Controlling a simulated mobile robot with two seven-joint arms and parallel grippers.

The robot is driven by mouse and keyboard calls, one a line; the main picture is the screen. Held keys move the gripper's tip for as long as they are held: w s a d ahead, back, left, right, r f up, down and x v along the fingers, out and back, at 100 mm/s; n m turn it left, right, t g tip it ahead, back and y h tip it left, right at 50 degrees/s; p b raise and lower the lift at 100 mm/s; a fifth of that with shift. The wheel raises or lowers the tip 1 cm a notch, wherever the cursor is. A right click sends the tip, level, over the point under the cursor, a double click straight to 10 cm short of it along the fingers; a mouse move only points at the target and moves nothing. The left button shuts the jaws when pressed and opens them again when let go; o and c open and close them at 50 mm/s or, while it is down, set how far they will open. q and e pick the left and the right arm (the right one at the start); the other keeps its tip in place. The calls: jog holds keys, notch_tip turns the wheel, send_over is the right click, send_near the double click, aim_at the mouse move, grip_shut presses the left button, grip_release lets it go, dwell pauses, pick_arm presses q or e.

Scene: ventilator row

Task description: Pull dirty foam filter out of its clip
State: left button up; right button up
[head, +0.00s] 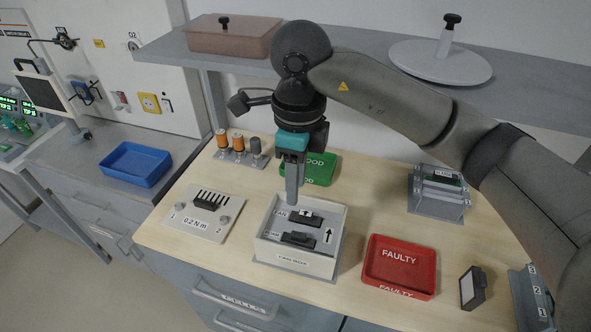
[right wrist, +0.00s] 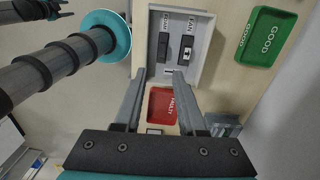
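A white open box (head: 265,252) stands on the bench with two dark pieces in it. The rear piece (head: 302,217) lies by a label reading FAN. The front piece (head: 298,240) lies by a label I cannot read surely. Both also show in the right wrist view, the FAN one (right wrist: 187,48) and the other (right wrist: 163,46). I cannot tell for sure which is the dirty foam filter, and no clip shows clearly. My right gripper (head: 292,200) points down above the box's rear left part. Its fingers (right wrist: 160,75) are apart, with nothing between them.
A red FAULTY tray (head: 372,280) is right of the box; a green GOOD tray (head: 325,175) is behind it. A slotted plate (head: 190,222) is at left. A dark block (head: 472,288) and a grey rack (head: 440,207) stand at right. A shelf (head: 345,52) runs overhead.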

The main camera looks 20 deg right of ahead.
aim_at(298, 235)
jog(key=f, duration=1.5)
jog(key=shift+d, duration=0.25)
grip_shut()
jog(key=shift+c, duration=1.5)
grip_release()
grip_shut()
jog(key=shift+r, duration=0.15)
